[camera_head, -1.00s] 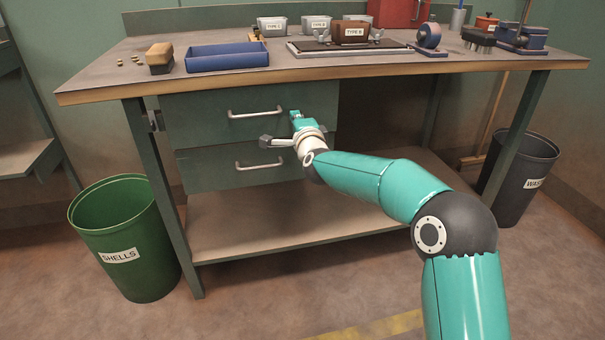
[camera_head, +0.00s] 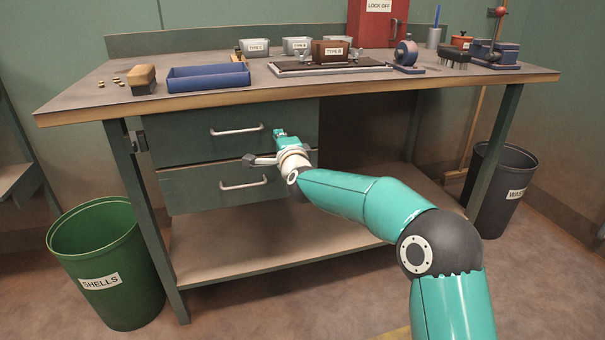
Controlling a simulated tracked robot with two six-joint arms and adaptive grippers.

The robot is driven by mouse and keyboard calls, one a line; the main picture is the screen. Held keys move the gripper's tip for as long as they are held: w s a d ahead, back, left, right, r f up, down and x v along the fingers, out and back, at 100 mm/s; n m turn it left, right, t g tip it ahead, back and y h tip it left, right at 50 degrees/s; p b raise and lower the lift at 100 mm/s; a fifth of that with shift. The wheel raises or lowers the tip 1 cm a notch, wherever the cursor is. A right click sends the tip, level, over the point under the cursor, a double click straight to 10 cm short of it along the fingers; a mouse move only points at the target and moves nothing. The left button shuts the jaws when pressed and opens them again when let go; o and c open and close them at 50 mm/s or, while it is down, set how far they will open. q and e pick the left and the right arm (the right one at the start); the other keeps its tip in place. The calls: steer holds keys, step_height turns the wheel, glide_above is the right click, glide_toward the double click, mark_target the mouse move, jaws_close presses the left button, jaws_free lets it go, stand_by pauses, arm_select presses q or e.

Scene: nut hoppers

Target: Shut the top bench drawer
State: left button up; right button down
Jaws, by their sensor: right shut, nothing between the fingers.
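The top bench drawer (camera_head: 185,135) is a dark green front with a pale bar handle (camera_head: 237,130), under the left half of the bench top. Its front looks flush, or nearly so, with the lower drawer (camera_head: 195,190); a small gap is hard to judge. My right gripper (camera_head: 252,160) is shut and empty. It is in front of the drawers, below and slightly right of the top handle and above the lower handle (camera_head: 245,183). Whether it touches a drawer front cannot be told. It hides part of the drawers' right side. My left gripper is out of view.
The wooden bench top (camera_head: 130,103) overhangs the drawers and carries a blue tray (camera_head: 208,82) and tools. A green shells bin (camera_head: 105,260) stands left of the bench leg. A dark waste bin (camera_head: 497,195) stands at the right. The lower shelf (camera_head: 235,250) looks empty.

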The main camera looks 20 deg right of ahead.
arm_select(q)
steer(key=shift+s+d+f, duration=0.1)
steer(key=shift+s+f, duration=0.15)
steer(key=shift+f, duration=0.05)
arm_select(e)
steer(key=s+a, duration=0.1)
steer(key=s, duration=1.1)
steer(key=shift+a, duration=0.2)
